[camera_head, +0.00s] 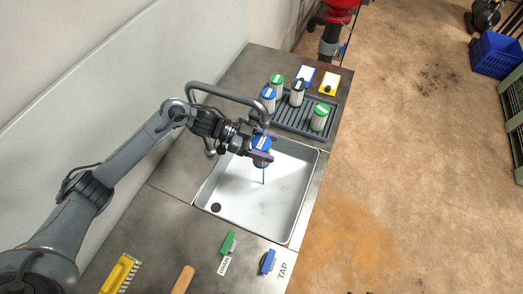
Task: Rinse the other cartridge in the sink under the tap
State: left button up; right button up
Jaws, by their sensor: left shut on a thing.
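My left gripper (262,150) is shut on a blue-capped cartridge (261,143) and holds it upright over the steel sink (235,207). The grey tap (228,92) arches over from the back left, and its spout end is just above the cartridge. A thin dark bluish line shows below the cartridge; I cannot tell for sure whether it is water. A blue handle (268,262) by the TAP label and a green handle (228,243) by the DRAIN label are on the front counter. My right gripper is not in view.
A grey ribbed rack (292,117) behind the sink holds several cartridges with blue, green and dark caps. A blue-and-white box (305,75) and a yellow box (329,83) stand behind it. A yellow brush (120,273) and a wooden handle (183,280) lie at the front.

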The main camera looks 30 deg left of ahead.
pick_arm(q)
jog(key=s+d+p, duration=0.4)
jog(key=s+p, duration=0.2)
jog(key=shift+s+d, duration=0.25)
jog(key=shift+s, duration=0.05)
dwell(0.3)
dwell(0.5)
dwell(0.7)
jog(key=s+d+r+p, duration=0.3)
jog(key=r+p, duration=0.1)
jog(key=p, duration=0.3)
jog(key=shift+d+r, duration=0.2)
jog(key=shift+d, duration=0.15)
dwell(0.4)
